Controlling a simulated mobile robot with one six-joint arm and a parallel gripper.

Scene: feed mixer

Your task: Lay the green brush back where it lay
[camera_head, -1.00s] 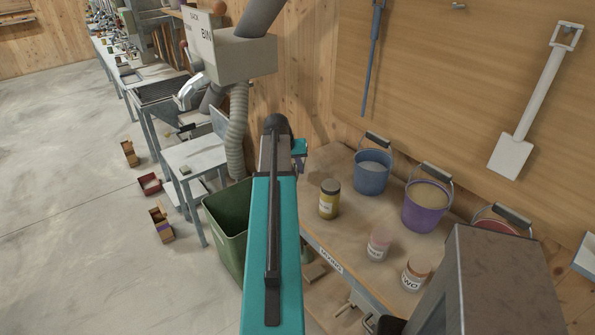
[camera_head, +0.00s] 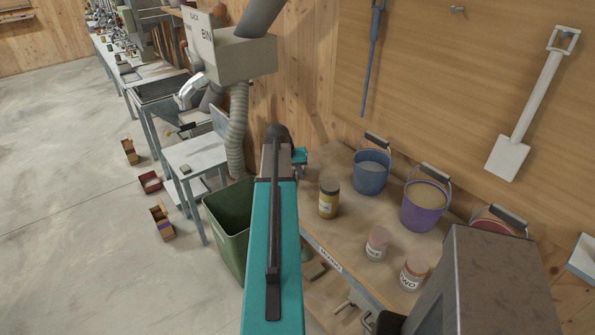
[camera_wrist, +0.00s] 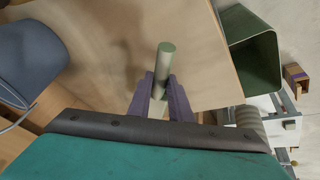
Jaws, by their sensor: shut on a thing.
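The green brush shows in the wrist view as a grey-green rounded handle (camera_wrist: 165,60) standing up between the purple fingers of my gripper (camera_wrist: 160,100). My gripper is shut on it, above the wooden bench top (camera_wrist: 105,25) and near the bench edge. The brush's other end is hidden behind the fingers and my wrist.
On the bench (camera_head: 335,245) stand a yellow jar (camera_head: 329,203), two pale jars (camera_head: 377,244) (camera_head: 414,274), a blue bucket (camera_head: 371,175), a purple bucket (camera_head: 424,208) and a red bucket (camera_head: 497,224). A green bin (camera_head: 228,220) stands left of the bench.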

